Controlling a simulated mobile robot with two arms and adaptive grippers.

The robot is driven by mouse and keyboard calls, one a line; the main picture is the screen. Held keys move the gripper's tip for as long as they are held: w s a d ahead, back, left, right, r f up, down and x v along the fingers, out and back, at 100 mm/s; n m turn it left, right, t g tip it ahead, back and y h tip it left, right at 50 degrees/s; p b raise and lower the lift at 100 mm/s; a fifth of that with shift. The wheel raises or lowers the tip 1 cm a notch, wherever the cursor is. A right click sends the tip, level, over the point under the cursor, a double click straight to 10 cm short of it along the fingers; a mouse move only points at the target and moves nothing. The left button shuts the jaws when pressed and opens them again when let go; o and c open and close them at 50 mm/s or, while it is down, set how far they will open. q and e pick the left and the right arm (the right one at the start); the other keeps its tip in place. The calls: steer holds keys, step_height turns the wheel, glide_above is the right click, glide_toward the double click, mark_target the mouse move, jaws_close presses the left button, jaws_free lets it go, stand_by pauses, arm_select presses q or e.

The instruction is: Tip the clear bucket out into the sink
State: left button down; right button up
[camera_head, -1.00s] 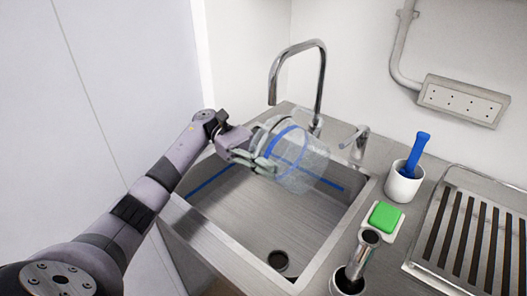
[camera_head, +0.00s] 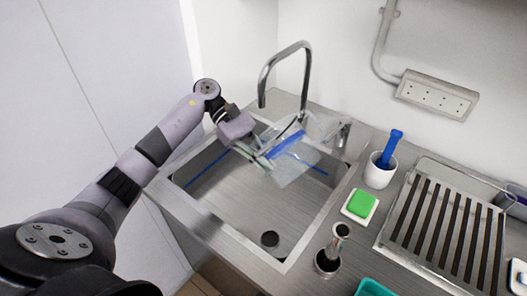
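The clear bucket (camera_head: 296,165) has a blue band and is tilted over the sink, its mouth side hard to make out. My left gripper (camera_head: 262,158) is shut on the bucket at its left side, above the basin. The steel sink (camera_head: 235,205) lies below, with a round drain (camera_head: 270,239) near its front. No liquid or other contents can be made out in the bucket. My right gripper is not in view.
A curved tap (camera_head: 262,80) rises behind the bucket. Right of the sink are a green sponge (camera_head: 361,204), a white cup (camera_head: 380,172) with a blue-handled tool, a metal tool in a dark holder (camera_head: 327,262) and a slatted drainer (camera_head: 440,230).

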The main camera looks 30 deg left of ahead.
arm_select(q)
steer(key=shift+d+r+y+p, duration=0.25)
steer(key=shift+r+p, duration=0.35)
steer(key=shift+p, duration=0.4)
steer(key=shift+f+t+y+b, duration=0.35)
steer(key=shift+y+b, duration=0.2)
steer(key=shift+y, duration=0.1)
steer(key=shift+s+y, duration=0.1)
steer(key=shift+y, duration=0.6)
steer(key=y, duration=0.1)
steer(key=t+y, duration=0.1)
steer(key=y, duration=0.1)
steer(key=shift+d+r+b, duration=0.25)
steer(key=shift+r+b, duration=0.05)
steer(key=shift+b, duration=0.1)
steer(key=shift+a+f+t+y+b, duration=0.3)
steer(key=shift+f+y+b, duration=0.4)
steer(key=shift+y, duration=0.3)
steer(key=shift+w+a+f+t+y+b, duration=0.15)
steer(key=shift+f+t+y+b, duration=0.15)
steer(key=shift+y, duration=0.25)
steer(key=shift+w+a+f+t+y+b, duration=0.15)
steer(key=shift+y+b, duration=0.15)
steer(key=shift+y, duration=0.25)
steer(key=shift+a+f+y, duration=0.2)
steer(key=shift+a+y, duration=0.05)
steer(key=shift+y, duration=0.45)
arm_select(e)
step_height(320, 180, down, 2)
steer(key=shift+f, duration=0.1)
